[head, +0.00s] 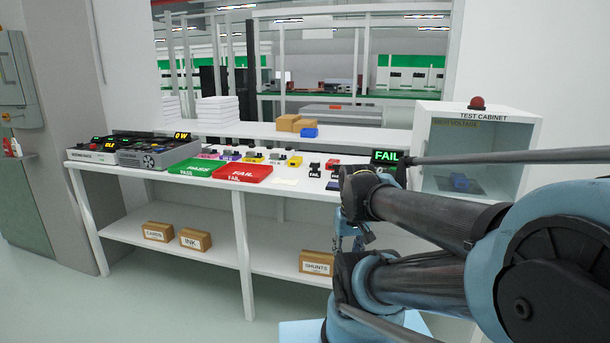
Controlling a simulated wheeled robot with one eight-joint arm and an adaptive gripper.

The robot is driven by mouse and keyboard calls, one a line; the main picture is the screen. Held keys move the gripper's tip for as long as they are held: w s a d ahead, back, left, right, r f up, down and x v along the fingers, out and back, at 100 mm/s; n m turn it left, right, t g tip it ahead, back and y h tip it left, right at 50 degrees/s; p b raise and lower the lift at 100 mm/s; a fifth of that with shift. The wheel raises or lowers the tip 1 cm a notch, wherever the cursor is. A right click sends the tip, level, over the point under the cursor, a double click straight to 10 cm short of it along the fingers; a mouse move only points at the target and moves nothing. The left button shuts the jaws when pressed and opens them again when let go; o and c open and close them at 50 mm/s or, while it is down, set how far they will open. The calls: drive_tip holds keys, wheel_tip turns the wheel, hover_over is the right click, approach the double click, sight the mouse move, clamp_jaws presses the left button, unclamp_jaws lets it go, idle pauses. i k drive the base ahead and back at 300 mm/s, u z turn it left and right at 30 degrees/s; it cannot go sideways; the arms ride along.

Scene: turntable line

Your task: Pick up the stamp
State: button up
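A small black stamp-like block (314,170) with a white label that seems to read FAIL stands on the white bench (120,169), right of the red FAIL tray (245,175). Another small dark object (332,164) sits just right of it, and one more lies nearer the bench's right end; I cannot tell exactly what these are. My arm fills the right side. My gripper (347,243) seems to hang in front of the bench's right part, partly hidden by my arm links. Its fingers are too small and covered to read, and no held object shows.
Grey electrical units (158,154) fill the bench's left end. A test cabinet (527,132) stands at right. A lower shelf holds labelled boxes (195,239). Floor at left front is clear.

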sight(314, 173)
drive_tip(key=u, duration=2.9)
drive_tip(key=k, duration=1.3)
drive_tip(key=z, duration=1.35)
drive_tip(key=i, duration=0.8)
drive_tip(key=z, duration=0.05)
